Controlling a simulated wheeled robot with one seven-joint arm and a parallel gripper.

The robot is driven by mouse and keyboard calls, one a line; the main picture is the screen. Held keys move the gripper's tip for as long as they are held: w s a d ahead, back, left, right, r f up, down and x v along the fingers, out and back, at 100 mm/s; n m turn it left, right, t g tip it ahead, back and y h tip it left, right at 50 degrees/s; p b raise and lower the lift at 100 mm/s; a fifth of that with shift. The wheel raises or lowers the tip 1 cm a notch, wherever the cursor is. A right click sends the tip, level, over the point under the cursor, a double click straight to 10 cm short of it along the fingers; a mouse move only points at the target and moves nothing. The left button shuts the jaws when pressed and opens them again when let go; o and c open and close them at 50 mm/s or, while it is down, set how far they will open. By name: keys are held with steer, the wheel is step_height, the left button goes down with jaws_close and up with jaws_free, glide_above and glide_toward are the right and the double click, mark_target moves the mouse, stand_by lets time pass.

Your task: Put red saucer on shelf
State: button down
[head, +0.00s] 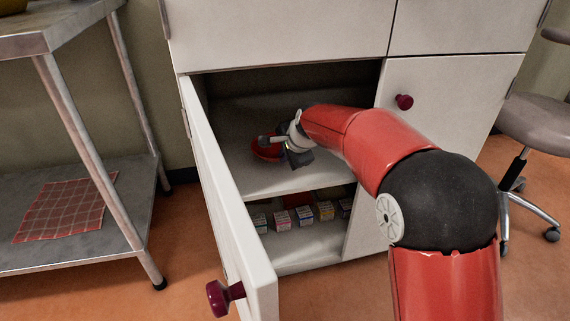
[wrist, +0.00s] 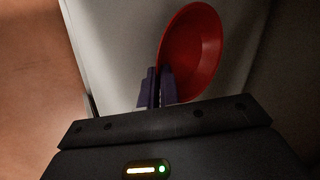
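The red saucer (head: 261,152) is inside the open cabinet, over the upper shelf (head: 285,181). My gripper (head: 277,141) reaches in from the right at the saucer's edge. In the wrist view the two dark fingers (wrist: 157,86) are close together with the rim of the saucer (wrist: 198,48) between them. The saucer's open side shows there, beyond the fingers. I cannot tell whether its underside touches the shelf. Part of the saucer is hidden behind my gripper.
The white cabinet door (head: 222,190) stands open on the left, with a dark red knob (head: 223,296). Several small boxes (head: 282,219) stand on the lower level. A metal table (head: 75,228) with a checked cloth (head: 66,208) is left; a stool (head: 540,122) is right.

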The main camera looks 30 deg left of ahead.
step_height(320, 180, down, 3)
steer(key=shift+r+b, duration=0.1)
steer(key=shift+b, duration=0.25)
steer(key=c, duration=1.9)
jaws_free()
steer(key=shift+c, duration=0.2)
